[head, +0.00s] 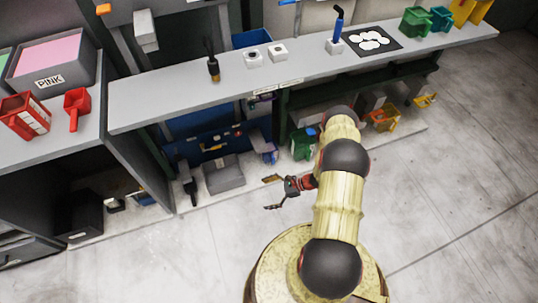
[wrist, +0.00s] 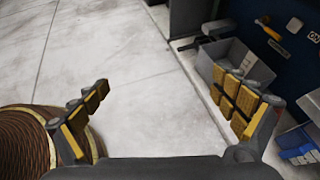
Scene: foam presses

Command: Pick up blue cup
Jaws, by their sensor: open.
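I cannot clearly make out a blue cup in either view. A blue open container (head: 251,38) stands behind the bench's far edge in the head view. A small blue and grey item (head: 266,150) sits low under the bench, its shape unclear. A blue item (wrist: 297,143) also shows at the right edge of the wrist view, partly cut off. My gripper (head: 273,193) is open and empty, low over the floor in front of the lower shelf. In the wrist view its two fingers (wrist: 162,82) are spread wide with nothing between them.
A grey bin (wrist: 238,65) lies beyond the right finger; it also shows under the bench (head: 224,175). The grey bench top (head: 180,105) carries a dark brush pot (head: 213,68) and white blocks (head: 279,52). Red scoops lie at left. The concrete floor (head: 440,170) is open at right.

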